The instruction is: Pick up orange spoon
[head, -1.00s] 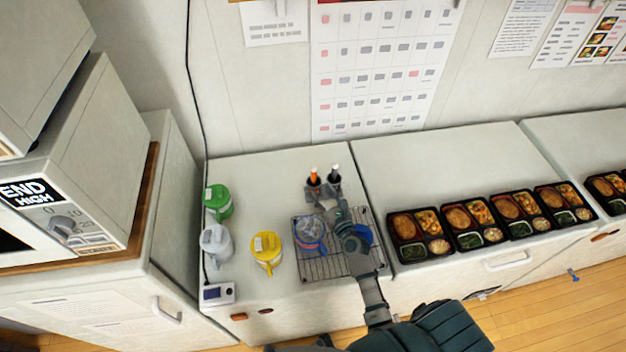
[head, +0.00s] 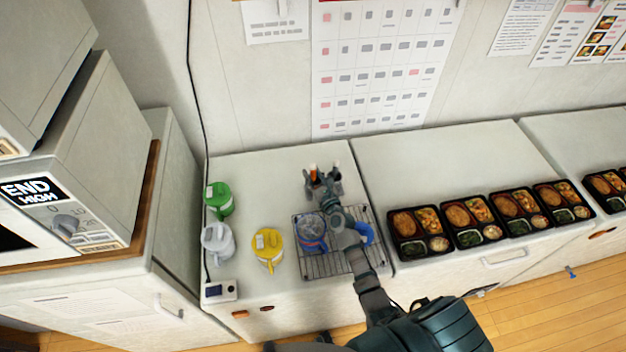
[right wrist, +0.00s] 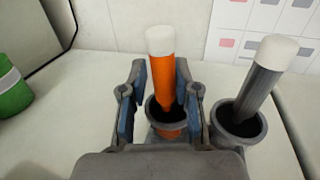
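The orange spoon (right wrist: 163,75) stands upright in a grey cup-shaped holder (right wrist: 167,122), its white-tipped handle pointing up in the right wrist view. In the head view the orange spoon (head: 312,169) shows at the back of the counter. My right gripper (right wrist: 160,85) is open, with one blue-padded finger on each side of the orange handle and gaps visible on both sides. It also shows in the head view (head: 320,180), at the holder. A grey spoon (right wrist: 266,80) with a white tip stands in the holder cup beside it on the right. My left gripper is not seen.
A wire rack (head: 325,263) holds a pitcher (head: 312,232) and a blue item (head: 364,233) below my arm. Green (head: 218,199), white (head: 217,242) and yellow (head: 268,245) pitchers stand to the left. Bento trays (head: 420,232) line the right counter.

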